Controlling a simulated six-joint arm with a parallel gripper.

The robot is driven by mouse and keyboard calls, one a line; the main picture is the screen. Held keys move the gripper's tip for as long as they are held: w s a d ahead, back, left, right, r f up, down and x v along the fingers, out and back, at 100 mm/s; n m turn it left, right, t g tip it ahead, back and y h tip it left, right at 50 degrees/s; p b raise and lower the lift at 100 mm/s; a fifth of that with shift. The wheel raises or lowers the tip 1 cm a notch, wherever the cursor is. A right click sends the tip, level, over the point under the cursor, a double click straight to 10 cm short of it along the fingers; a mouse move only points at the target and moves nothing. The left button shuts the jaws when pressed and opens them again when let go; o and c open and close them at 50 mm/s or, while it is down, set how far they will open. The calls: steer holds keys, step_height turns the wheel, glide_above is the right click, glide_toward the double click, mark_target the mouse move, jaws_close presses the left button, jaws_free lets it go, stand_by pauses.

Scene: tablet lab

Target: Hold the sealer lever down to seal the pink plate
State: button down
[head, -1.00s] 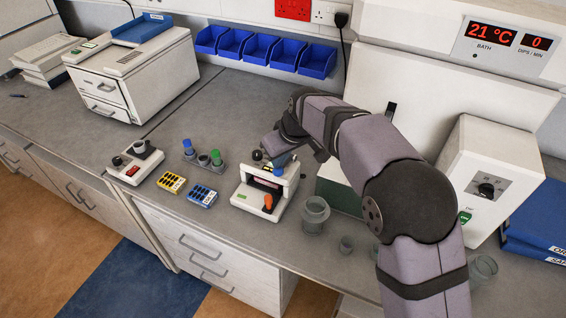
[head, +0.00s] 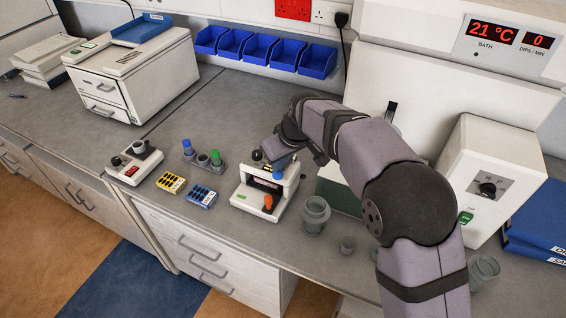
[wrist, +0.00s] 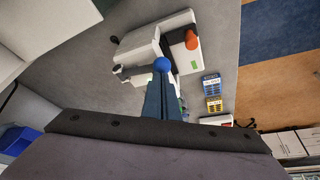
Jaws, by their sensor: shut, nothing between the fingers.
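The sealer (head: 246,199) is a white bench unit with an opening in its front and a green light or label. An orange knob (head: 268,201) is at the sealer's front, and shows in the wrist view (wrist: 191,39). My gripper (head: 280,163) is shut and empty, its fingertips at or just above the blue knob. Whether they touch it is hard to tell.
Left of the sealer stand yellow (head: 171,182) and blue (head: 202,195) racks, a vial holder (head: 203,161) and a small white device (head: 134,163). A grey cup (head: 315,214) stands close on its right. The white bath machine (head: 488,178) is further right.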

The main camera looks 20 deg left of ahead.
steer(key=shift+s+d+f+b, duration=0.15)
steer(key=shift+f+b, duration=0.15)
steer(key=shift+f, duration=0.45)
stand_by(3.5)
steer(key=shift+r+p, duration=0.7)
steer(key=shift+r, duration=0.25)
steer(key=shift+w+r, duration=0.15)
steer(key=shift+w, duration=0.05)
steer(key=shift+w+r+p, duration=0.1)
steer(key=shift+r+p, duration=0.6)
steer(key=shift+r+p, duration=0.3)
steer(key=shift+r, duration=0.1)
